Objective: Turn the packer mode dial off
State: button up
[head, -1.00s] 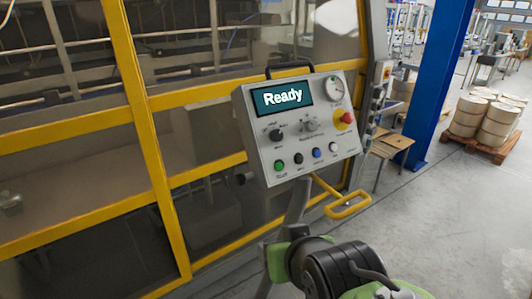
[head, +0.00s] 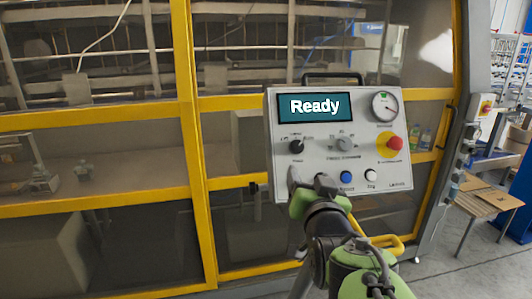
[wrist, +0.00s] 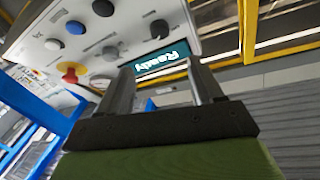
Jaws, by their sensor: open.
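A grey control panel (head: 268,115) faces me, with a lit screen (head: 314,106) reading "Ready". A black rotary knob (head: 297,147) sits below the screen at the left. It also shows in the wrist view (wrist: 159,29). A grey knob (head: 345,144) is to its right; it shows in the wrist view too (wrist: 110,52). The small labels are too blurred to tell which is the mode dial. My gripper (head: 309,180) is open and empty, in front of the panel's lower left, below the black knob in the head view. In the wrist view its fingers (wrist: 163,75) stand apart.
A red stop button (head: 394,143) and a gauge (head: 385,106) are at the panel's right. Blue (head: 347,177) and white (head: 371,176) buttons sit along the bottom; my gripper hides the lower left. A yellow-framed guard (head: 196,130) stands behind. A wooden table (head: 487,203) is at right.

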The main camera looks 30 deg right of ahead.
aim_at(297, 148)
jog(key=p+x, duration=0.2)
jog(key=x, duration=1.2)
jog(key=shift+w+d, duration=0.2)
jog(key=shift+w, duration=0.1)
jog(key=c, duration=1)
jog(key=shift+c, duration=0.2)
